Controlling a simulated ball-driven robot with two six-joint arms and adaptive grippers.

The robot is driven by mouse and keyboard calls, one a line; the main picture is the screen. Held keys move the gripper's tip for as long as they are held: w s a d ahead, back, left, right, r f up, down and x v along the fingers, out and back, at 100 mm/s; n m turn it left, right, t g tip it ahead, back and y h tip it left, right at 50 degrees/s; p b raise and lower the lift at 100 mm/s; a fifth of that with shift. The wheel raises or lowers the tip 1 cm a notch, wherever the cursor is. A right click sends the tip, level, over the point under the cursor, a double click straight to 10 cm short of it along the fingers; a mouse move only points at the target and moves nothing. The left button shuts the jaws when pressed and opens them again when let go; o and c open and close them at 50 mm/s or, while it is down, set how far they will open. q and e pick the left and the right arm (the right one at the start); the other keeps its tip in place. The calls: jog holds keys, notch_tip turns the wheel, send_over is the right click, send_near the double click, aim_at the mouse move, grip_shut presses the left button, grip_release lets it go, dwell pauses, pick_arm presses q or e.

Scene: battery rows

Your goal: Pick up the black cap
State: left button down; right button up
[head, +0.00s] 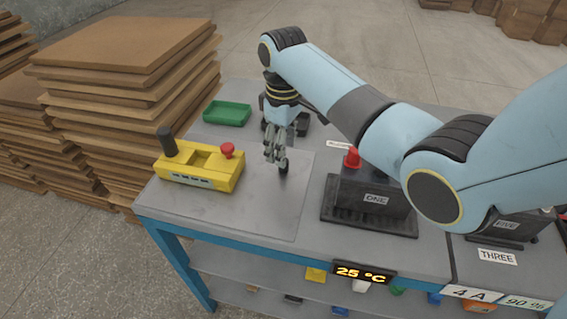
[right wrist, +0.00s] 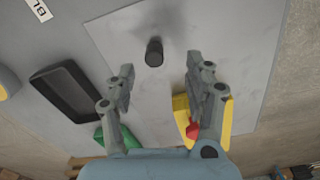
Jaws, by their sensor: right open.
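The black cap (head: 284,168) is a small dark cylinder standing on the grey mat (head: 262,215) near the middle of the table. It shows in the right wrist view as a short black cylinder (right wrist: 154,53) between and a little beyond the fingertips. My right gripper (head: 276,153) is pointing down just above the cap in the head view, and its fingers partly overlap it there. In the right wrist view its two fingers (right wrist: 160,66) are apart, with nothing between them touching the cap. My left gripper is not in view.
A yellow box (head: 212,184) with a red button (head: 227,150) and a black post (head: 167,141) stands to the left. A green tray (head: 227,113) lies behind, beside a black tray (right wrist: 68,92). A black unit labelled ONE (head: 372,192) stands right. The front mat is clear.

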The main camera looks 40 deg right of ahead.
jog(key=f, duration=0.5)
jog(key=shift+w+d+f, duration=0.25)
jog(key=shift+w+f, duration=0.05)
jog(key=shift+f, duration=0.1)
jog(key=c, duration=0.9)
